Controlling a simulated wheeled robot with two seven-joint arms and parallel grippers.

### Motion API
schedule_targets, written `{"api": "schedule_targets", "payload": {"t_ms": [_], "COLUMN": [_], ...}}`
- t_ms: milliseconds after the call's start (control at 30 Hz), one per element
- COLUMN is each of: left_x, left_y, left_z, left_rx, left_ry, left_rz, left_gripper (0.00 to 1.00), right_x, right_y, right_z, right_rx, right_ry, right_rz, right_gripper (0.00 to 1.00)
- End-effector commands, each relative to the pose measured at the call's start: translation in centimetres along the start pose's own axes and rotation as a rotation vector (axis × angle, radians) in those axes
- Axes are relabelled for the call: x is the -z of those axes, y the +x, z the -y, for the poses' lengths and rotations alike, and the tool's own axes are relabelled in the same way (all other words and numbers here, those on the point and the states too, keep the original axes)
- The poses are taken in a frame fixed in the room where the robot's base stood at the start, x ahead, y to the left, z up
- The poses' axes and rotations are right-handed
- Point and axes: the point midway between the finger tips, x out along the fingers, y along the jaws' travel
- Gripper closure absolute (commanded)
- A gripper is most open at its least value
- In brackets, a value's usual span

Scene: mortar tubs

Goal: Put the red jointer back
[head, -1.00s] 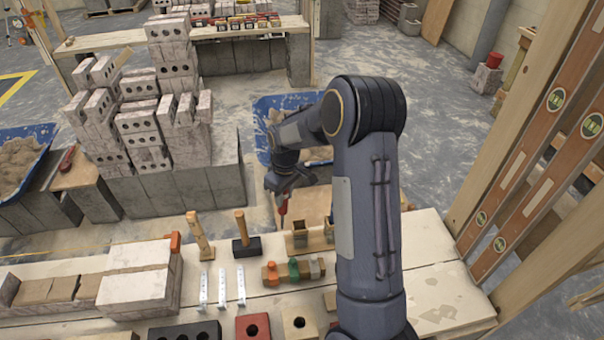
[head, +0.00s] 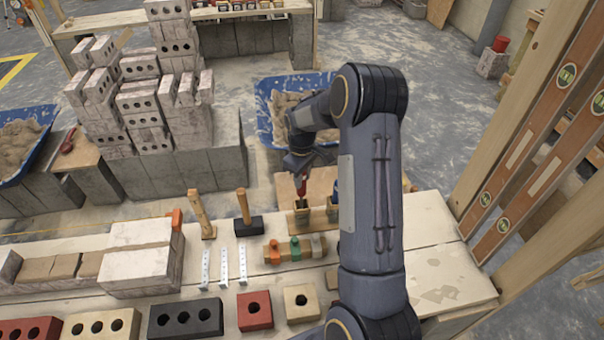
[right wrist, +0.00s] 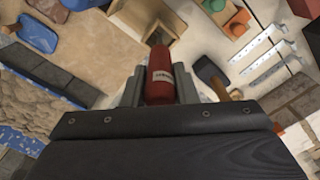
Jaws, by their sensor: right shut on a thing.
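The red jointer (head: 301,186) is upright in my right gripper (head: 301,165), which is shut on its handle. Its lower end is at the mouth of the left box of the wooden holder (head: 301,217); I cannot tell how far it is inside. In the right wrist view the red handle (right wrist: 160,76) stands between the fingers (right wrist: 159,92), and the holder (right wrist: 150,22) shows just beyond it. A blue handle (head: 334,190) shows at the holder's right box, partly hidden by my right arm. My left gripper is not in view.
On the bench near the holder are a hammer (head: 246,215), a wooden rack with orange, green and grey pieces (head: 296,250), metal strips (head: 224,267) and several bricks (head: 185,318). A blue mortar tub (head: 264,112) lies behind. Levels (head: 527,165) lean at the right.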

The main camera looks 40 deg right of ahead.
Motion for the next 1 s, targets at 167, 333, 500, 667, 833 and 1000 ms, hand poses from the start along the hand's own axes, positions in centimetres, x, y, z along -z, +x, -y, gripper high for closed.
{"api": "schedule_targets", "payload": {"t_ms": [167, 333, 500, 667, 833, 1000], "left_x": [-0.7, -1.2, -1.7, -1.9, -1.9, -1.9], "left_y": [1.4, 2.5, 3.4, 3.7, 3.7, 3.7], "left_z": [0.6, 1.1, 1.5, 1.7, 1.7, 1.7], "left_rx": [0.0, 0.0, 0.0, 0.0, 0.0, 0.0], "left_ry": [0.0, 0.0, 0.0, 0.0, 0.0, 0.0], "left_rz": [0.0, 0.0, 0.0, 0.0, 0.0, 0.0], "left_gripper": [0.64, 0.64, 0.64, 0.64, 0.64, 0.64], "right_x": [0.0, 0.0, 0.0, 0.0, 0.0, 0.0], "right_y": [2.2, 3.9, 5.4, 6.0, 6.0, 6.0], "right_z": [0.0, 0.0, 0.0, 0.0, 0.0, 0.0], "right_rx": [0.0, 0.0, 0.0, 0.0, 0.0, 0.0], "right_ry": [0.0, 0.0, 0.0, 0.0, 0.0, 0.0], "right_rz": [0.0, 0.0, 0.0, 0.0, 0.0, 0.0], "right_gripper": [1.0, 1.0, 1.0, 1.0, 1.0, 1.0]}}
